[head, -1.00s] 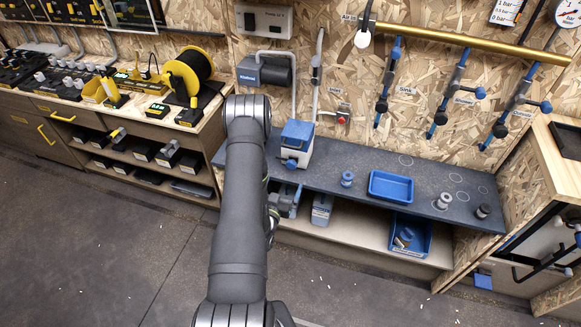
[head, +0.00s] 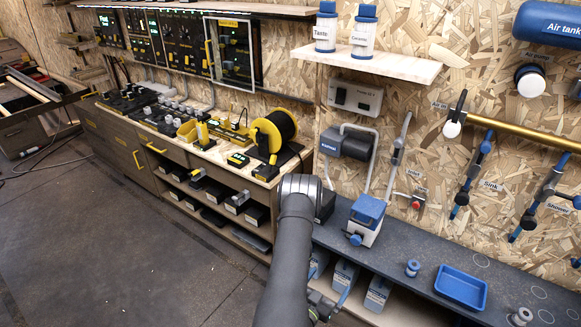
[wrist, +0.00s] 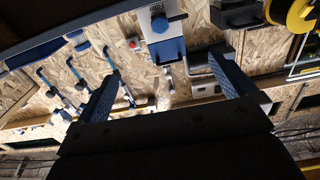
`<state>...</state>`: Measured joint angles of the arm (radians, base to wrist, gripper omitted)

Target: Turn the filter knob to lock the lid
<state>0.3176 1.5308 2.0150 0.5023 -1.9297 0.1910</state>
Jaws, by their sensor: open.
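The filter unit (head: 364,232) is a white box with a blue lid (head: 369,208), standing on the dark bench. Its blue knob (head: 355,240) is on the low front face. In the wrist view the filter unit (wrist: 150,28) appears upside down at the top, between the finger lines, with the knob (wrist: 160,23) facing me. My gripper (wrist: 163,68) is open and empty, with its two blue fingers spread wide and apart from the unit. In the head view my arm hides most of the gripper. I cannot tell the lid's lock state.
A blue tray (head: 460,287) and a small grey-and-blue cylinder (head: 412,268) are on the bench to the right. A pipe and the inlet valve (head: 417,203) are on the wall behind. A yellow cable reel (head: 273,134) stands left. Blue-white boxes (head: 378,293) sit under the bench.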

